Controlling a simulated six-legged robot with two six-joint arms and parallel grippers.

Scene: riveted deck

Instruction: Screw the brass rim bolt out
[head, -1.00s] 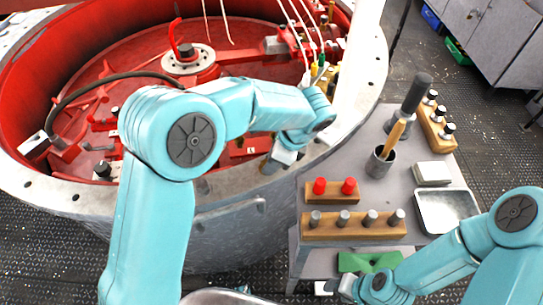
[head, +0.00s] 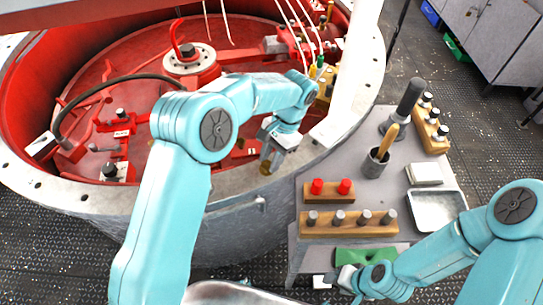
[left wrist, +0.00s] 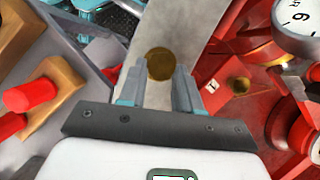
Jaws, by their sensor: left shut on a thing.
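The brass rim bolt (head: 265,168) shows as a small brass piece at the tips of my left gripper (head: 268,157), over the pale rim (head: 228,181) of the round red-lined housing. In the left wrist view the bolt's round brass head (left wrist: 160,63) sits between the two fingers of my left gripper (left wrist: 160,85), which are shut on it. The rim runs behind it. I cannot tell how far the bolt sits in its hole. My right gripper (head: 345,279) is low at the bench's front, beside a green piece (head: 366,257); its fingers are too small to read.
The grey bench (head: 388,205) carries wooden blocks with red and grey pegs (head: 348,223), a cup with a wooden-handled tool (head: 375,165), and a metal tray (head: 437,210). Cables hang over the red interior. A brass disc (left wrist: 239,86) shows inside it.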

